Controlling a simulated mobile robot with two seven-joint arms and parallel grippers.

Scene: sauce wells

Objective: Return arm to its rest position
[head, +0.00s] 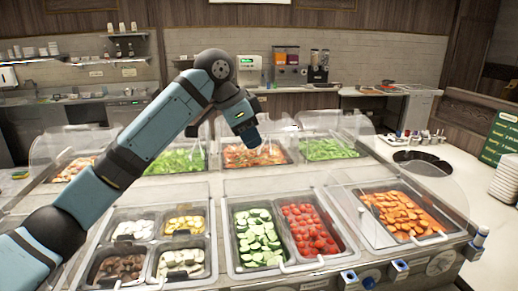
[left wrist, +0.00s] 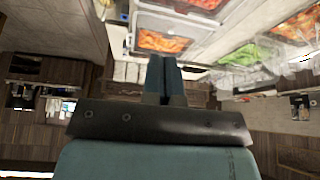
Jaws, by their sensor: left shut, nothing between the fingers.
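My left arm reaches in from the left in the head view, bent and raised over the salad bar counter (head: 215,184). My left gripper (head: 250,135) hangs at its end, above the middle of the bar and clear of the food pans. In the left wrist view the fingers of my left gripper (left wrist: 161,76) are together with nothing between them. My right gripper is in neither view.
Below are pans of cucumber slices (head: 257,238), tomatoes (head: 309,229) and orange pieces (head: 403,213), with clear guards around them. Lettuce (head: 328,149) fills a back pan. Sauce wells (head: 418,138) and stacked plates (head: 505,178) stand at the right.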

